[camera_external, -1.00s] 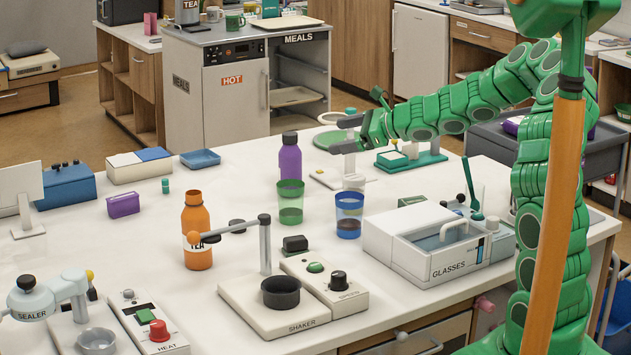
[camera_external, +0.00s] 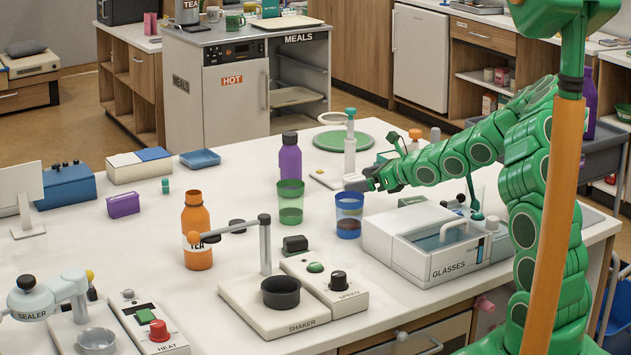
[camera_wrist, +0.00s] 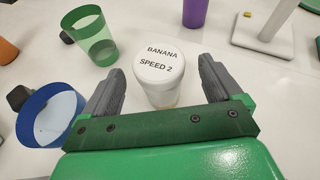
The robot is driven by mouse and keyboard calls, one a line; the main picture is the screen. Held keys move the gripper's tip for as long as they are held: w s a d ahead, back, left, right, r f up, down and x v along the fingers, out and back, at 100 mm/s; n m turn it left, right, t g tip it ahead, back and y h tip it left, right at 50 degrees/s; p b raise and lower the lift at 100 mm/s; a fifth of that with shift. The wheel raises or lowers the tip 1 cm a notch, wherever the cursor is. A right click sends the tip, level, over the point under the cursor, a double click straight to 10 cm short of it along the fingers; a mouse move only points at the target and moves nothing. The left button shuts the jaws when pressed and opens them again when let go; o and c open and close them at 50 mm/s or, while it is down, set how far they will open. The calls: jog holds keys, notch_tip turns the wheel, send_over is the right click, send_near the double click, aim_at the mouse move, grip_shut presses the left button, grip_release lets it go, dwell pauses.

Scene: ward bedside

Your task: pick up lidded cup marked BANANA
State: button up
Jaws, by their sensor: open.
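The lidded cup marked BANANA (camera_wrist: 160,62) is in the wrist view, white-lidded and upright on the white table, with "BANANA SPEED 2" on its lid. It stands between the two grey fingers of my gripper (camera_wrist: 160,78), which is open, with a finger on either side. In the external view my gripper (camera_external: 358,184) is low over the table, just behind the blue cup. I cannot make out the BANANA cup there.
The blue cup (camera_wrist: 47,118) is close to the left finger; the green cup (camera_wrist: 92,38) is further off. A purple bottle (camera_external: 290,157) and a white stand (camera_external: 350,152) are behind. The GLASSES box (camera_external: 440,245) is in front, right of the blue cup.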

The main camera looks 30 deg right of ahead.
jog(key=shift+w+a+f, duration=0.1)
jog(key=shift+w+f, duration=0.05)
jog(key=shift+f, duration=0.1)
jog(key=shift+x, duration=2.3)
jog(key=c, duration=1.2)
jog(key=shift+r, duration=0.1)
